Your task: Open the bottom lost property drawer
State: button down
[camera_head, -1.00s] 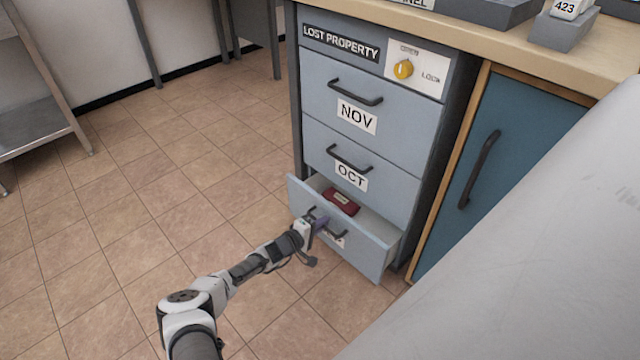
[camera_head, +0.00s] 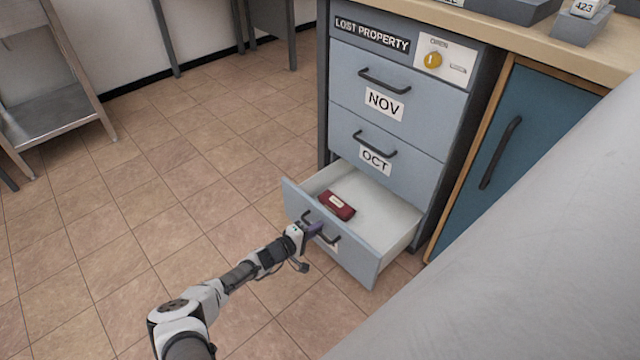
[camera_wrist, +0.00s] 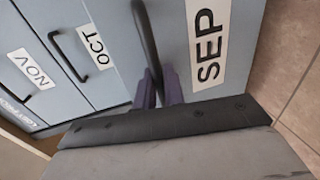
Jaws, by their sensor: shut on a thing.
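The bottom drawer (camera_head: 393,226) of the lost property cabinet is pulled well out, its pale inside showing. A dark red item with a light label (camera_head: 336,205) lies in it near the front left. My gripper (camera_head: 315,230) is at the drawer's front, shut on its dark bar handle (camera_head: 333,239). In the wrist view the handle (camera_wrist: 147,40) runs between the purple fingers (camera_wrist: 160,88), beside the SEP label (camera_wrist: 208,45). In the head view my gripper partly hides that label.
The NOV drawer (camera_head: 350,84) and OCT drawer (camera_head: 402,174) above are closed. A yellow knob (camera_head: 432,60) sits on the lock panel. A blue cupboard door (camera_head: 530,150) is at the right. A metal shelf unit (camera_head: 55,115) stands at the left. Tiled floor between is clear.

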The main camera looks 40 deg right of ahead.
jog(key=shift+f+p+v, duration=0.2)
jog(key=shift+p+v, duration=0.1)
jog(key=shift+v, duration=0.75)
jog(key=shift+s, duration=0.1)
jog(key=c, duration=1.6)
grip_release()
jog(key=shift+c, duration=0.2)
jog(key=w+p+v, duration=0.1)
jog(key=p+v, duration=0.2)
jog(key=v, duration=1)
jog(key=shift+s+a+p, duration=0.4)
jog(key=shift+s+a, duration=0.05)
jog(key=shift+s, duration=0.15)
jog(key=shift+r, duration=0.15)
